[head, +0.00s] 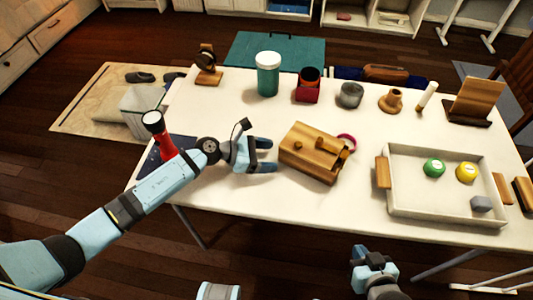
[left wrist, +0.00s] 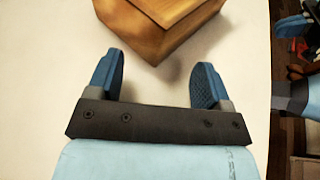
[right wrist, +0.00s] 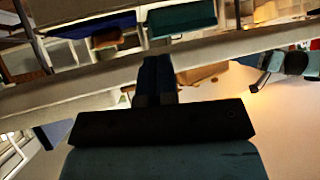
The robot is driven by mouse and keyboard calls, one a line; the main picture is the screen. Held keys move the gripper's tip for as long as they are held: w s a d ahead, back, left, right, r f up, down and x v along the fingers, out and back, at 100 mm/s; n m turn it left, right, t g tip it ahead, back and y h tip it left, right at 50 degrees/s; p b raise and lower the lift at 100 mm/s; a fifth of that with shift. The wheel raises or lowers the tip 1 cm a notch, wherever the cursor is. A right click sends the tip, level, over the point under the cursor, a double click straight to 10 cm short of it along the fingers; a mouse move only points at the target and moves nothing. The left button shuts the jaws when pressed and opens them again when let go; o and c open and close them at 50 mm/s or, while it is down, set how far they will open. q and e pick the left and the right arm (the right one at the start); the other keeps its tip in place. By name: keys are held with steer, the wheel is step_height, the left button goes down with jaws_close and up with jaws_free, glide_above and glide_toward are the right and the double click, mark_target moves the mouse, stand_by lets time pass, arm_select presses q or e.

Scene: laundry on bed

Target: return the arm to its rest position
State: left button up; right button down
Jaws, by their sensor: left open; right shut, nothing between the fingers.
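My left gripper (head: 264,156) is over the white table, just left of a wooden box (head: 311,153). Its blue fingers are open and empty; in the left wrist view the gripper (left wrist: 157,85) has the box's corner (left wrist: 160,30) just beyond the fingertips, apart from them as far as I can tell. My right gripper (head: 366,252) is off the table's front edge, low at the bottom of the head view. In the right wrist view the right gripper's fingers (right wrist: 157,62) are together with nothing between them.
The white table (head: 240,192) holds a grey tray (head: 445,214) with green and yellow round things. A red-and-white object (head: 160,135) stands near my left forearm.

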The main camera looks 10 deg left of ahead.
arm_select(q)
steer(key=shift+o, duration=0.7)
